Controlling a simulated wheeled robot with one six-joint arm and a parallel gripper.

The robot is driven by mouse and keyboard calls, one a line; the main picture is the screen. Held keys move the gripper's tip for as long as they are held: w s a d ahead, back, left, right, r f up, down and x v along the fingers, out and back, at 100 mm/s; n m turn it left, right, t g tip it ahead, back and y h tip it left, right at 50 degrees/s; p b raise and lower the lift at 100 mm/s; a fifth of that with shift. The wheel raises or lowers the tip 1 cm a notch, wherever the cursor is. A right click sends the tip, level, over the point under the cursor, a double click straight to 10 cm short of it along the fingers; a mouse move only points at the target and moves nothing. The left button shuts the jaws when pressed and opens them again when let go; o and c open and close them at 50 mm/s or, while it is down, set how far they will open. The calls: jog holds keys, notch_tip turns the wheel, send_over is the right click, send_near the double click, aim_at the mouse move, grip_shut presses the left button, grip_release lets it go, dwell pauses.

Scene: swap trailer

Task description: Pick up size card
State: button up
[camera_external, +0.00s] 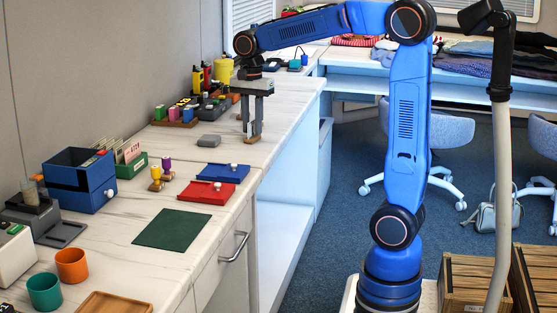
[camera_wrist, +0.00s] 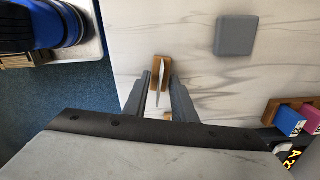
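A thin white card (camera_wrist: 161,88), seen almost edge-on in the wrist view, stands in a small wooden holder (camera_wrist: 159,64) on the pale marbled counter. I cannot read any print on it. My gripper (camera_wrist: 160,84) points down over it, one finger on each side of the card with gaps showing, so it looks open. In the external view my gripper (camera_external: 251,132) is low over the counter near its right edge. The fingers mostly hide the card and holder there.
A grey block (camera_external: 209,141) lies left of my gripper. Blue (camera_external: 222,172) and red (camera_external: 207,192) trays are nearer the camera. A green box of cards (camera_external: 133,165) stands further left. Coloured items in a wooden rack (camera_external: 174,121) stand behind the block.

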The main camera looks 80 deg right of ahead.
grip_shut()
notch_tip(320, 180, up, 10)
jog(key=shift+r, duration=0.1)
dwell(0.5)
